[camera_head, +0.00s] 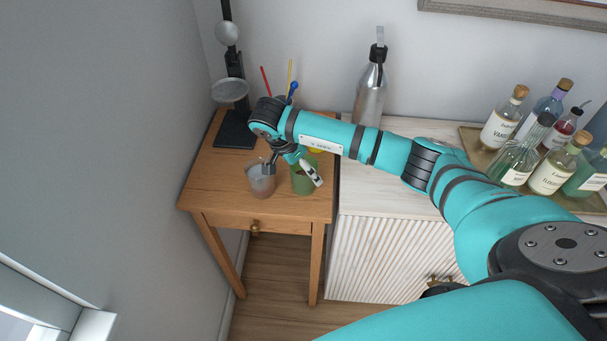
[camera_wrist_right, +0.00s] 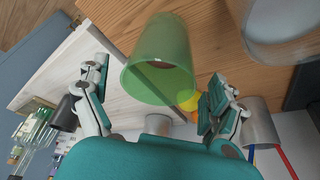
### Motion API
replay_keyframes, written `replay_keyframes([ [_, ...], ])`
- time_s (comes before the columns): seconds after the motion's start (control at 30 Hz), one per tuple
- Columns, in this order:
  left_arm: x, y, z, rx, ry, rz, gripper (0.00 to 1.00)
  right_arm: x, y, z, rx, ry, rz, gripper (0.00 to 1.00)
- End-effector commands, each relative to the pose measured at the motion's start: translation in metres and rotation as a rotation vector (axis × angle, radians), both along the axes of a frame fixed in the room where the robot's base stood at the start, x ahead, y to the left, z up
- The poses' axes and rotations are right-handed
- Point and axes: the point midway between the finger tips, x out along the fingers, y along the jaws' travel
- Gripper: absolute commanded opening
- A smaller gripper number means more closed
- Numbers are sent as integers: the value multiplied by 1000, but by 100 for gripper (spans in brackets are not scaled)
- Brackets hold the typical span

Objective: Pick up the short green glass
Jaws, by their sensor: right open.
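The short green glass (camera_head: 303,186) stands on the small wooden table, partly hidden by my right gripper (camera_head: 291,172). In the right wrist view the green glass (camera_wrist_right: 160,65) is see-through and lies between the two spread fingers of my right gripper (camera_wrist_right: 157,92). Gaps show between the glass and both fingers there, so the gripper is open and holds nothing. In the head view one finger is over the grey clear glass side and the other in front of the green glass. My left gripper is not in view.
A grey clear glass (camera_head: 261,184) stands close to the left of the green one; it also shows in the wrist view (camera_wrist_right: 285,30). A yellow round thing (camera_wrist_right: 188,99) is near too. A black lamp (camera_head: 234,128), a steel bottle (camera_head: 370,95) and a bottle tray (camera_head: 470,134) stand around.

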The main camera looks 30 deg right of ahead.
Motion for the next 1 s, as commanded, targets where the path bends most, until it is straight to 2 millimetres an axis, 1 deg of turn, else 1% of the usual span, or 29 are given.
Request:
replay_keyframes([
  [0.03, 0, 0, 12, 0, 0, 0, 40, -2, -4, -3, -1, 7, -2, 94],
  [0.1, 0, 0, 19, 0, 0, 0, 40, -2, -10, -13, -1, 6, -3, 94],
  [0.2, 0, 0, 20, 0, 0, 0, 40, 1, -14, -27, 0, 4, -1, 94],
  [0.3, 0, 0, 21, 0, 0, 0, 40, 1, -16, -34, 1, 2, 0, 94],
  [0.53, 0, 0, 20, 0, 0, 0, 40, 2, -17, -35, 0, 0, 1, 94],
  [1.0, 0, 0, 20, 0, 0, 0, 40, 2, -17, -35, 0, 0, 1, 33],
])
